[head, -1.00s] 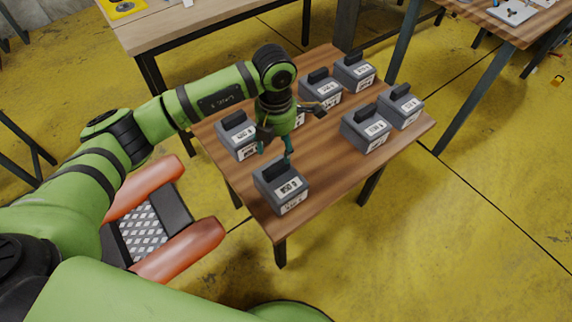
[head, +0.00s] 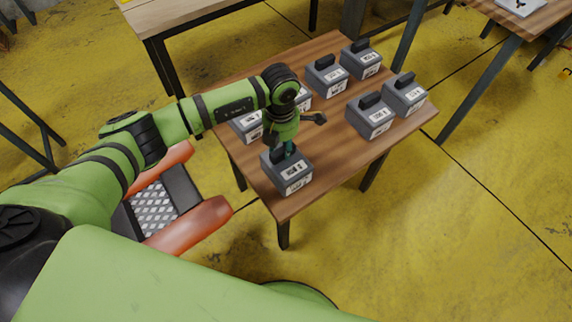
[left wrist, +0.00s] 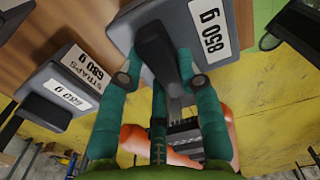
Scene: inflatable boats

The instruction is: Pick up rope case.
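A grey case (head: 287,174) with a black handle and a white label stands at the front corner of the small wooden table. In the left wrist view the case (left wrist: 206,68) shows "850 g"; I cannot read the word rope on it. My left gripper (head: 281,150) is down at its top. In the left wrist view the teal fingers (left wrist: 159,62) stand on both sides of the black handle (left wrist: 156,40), with the tips close to it. Whether they press on it I cannot tell. The case appears to rest on the table. My right gripper is not in view.
Several similar grey cases share the wooden table (head: 330,128). One with a label reading "STRAPS" (left wrist: 72,78) is close by in the left wrist view. Two stand at the right (head: 370,118). A larger table (head: 190,22) is behind. Yellow floor is clear at the right.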

